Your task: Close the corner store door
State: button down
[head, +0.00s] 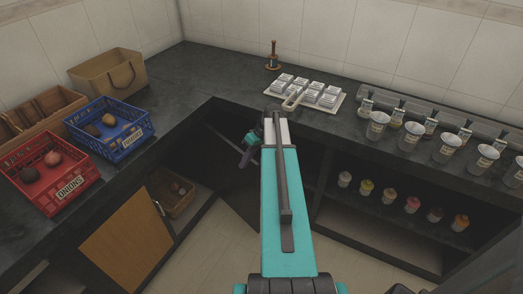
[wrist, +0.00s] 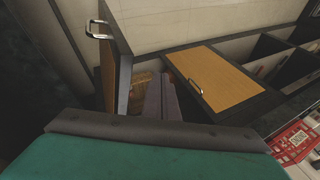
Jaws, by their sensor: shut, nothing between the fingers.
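The corner store door (wrist: 107,72) stands open in the wrist view, seen nearly edge-on, with a dark edge and a metal handle (wrist: 98,30). In the head view its dark panel (head: 238,188) shows below the counter corner, partly behind my arm. My gripper (head: 246,153) is low in front of the corner, beside this panel. Its fingers (wrist: 160,98) are together and empty, close to the door's edge on the side of the open compartment. I cannot tell whether they touch the door. A basket (head: 172,190) stands inside the open compartment.
A wooden door (head: 130,238) with a handle lies flush in the left counter front. The dark counter (head: 200,85) bears a blue crate (head: 108,125), a red crate (head: 55,180) and a tray of packets (head: 322,100). Jars stand on the right lower shelf. The floor (head: 222,240) is clear.

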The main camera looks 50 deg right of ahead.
jog(key=s+d+r+t, duration=0.1)
jog(key=s+d+r, duration=0.2)
jog(key=d, duration=0.3)
jog(key=s+d+r+t, duration=0.1)
jog(key=s+d+r, duration=0.2)
jog(key=d, duration=0.3)
jog(key=shift+d+r+n, duration=0.2)
jog(key=shift+r+n, duration=0.1)
jog(key=shift+r, duration=0.35)
jog(key=shift+w+a+f, duration=0.1)
jog(key=p+x, duration=0.2)
jog(key=x, duration=0.7)
jog(key=shift+w+a+f, duration=0.25)
jog(key=shift+s+a, duration=0.15)
